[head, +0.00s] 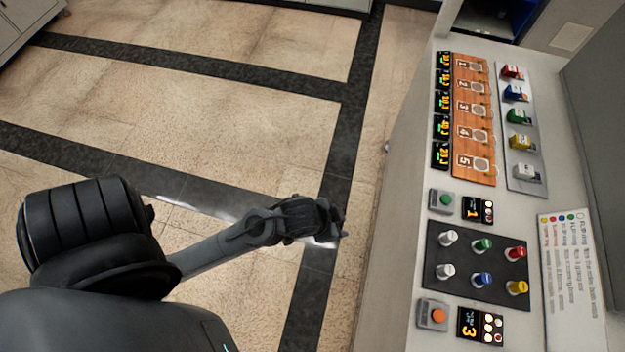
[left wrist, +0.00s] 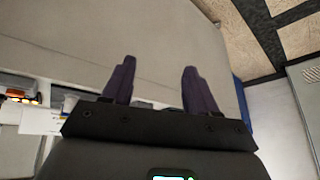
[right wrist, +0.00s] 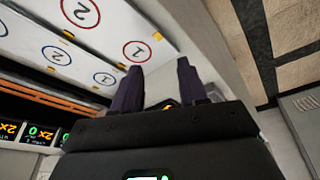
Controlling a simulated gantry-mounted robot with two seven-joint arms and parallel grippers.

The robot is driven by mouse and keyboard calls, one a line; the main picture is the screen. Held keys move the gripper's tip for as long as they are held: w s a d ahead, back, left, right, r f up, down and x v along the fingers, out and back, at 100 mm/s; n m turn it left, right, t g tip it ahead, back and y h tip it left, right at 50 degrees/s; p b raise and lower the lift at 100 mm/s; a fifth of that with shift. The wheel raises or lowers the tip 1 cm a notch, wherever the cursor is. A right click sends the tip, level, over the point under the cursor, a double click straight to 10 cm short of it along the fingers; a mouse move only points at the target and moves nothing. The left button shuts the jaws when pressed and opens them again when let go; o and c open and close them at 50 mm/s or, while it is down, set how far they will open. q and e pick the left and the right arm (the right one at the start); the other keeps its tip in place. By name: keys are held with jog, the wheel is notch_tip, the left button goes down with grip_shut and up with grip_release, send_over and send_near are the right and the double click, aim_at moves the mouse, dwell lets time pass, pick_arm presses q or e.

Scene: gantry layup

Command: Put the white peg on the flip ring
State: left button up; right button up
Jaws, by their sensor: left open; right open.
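Two whitish pegs stand in the dark panel (head: 475,284) on the counter in the head view, an upper one (head: 447,238) and a lower one (head: 446,270). I cannot tell which the task means. No ring is clearly recognisable as the flip ring; a printed sheet (head: 572,270) carries small text and coloured dots. My left gripper (head: 335,225) is over the floor, left of the counter. The left wrist view shows its fingers apart and empty (left wrist: 159,66). My right gripper (right wrist: 158,78) shows only in its wrist view, open and empty, near a white board with numbered circles.
Green, red, blue and yellow pegs share the dark panel. An orange numbered board (head: 457,155) and a grey strip with coloured blocks (head: 513,125) lie farther back. Green (head: 446,199) and orange (head: 438,315) buttons flank the panel. The white board (right wrist: 90,50) has red and blue circles.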

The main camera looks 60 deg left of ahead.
jog(key=o, duration=0.3)
pick_arm(q)
jog(key=s+a+r+n+g, duration=0.1)
jog(key=s+a+g, duration=0.1)
jog(key=s, duration=0.5)
jog(key=shift+s+r+n+y, duration=0.3)
jog(key=shift+s+n, duration=0.1)
pick_arm(e)
jog(key=shift+a, duration=0.1)
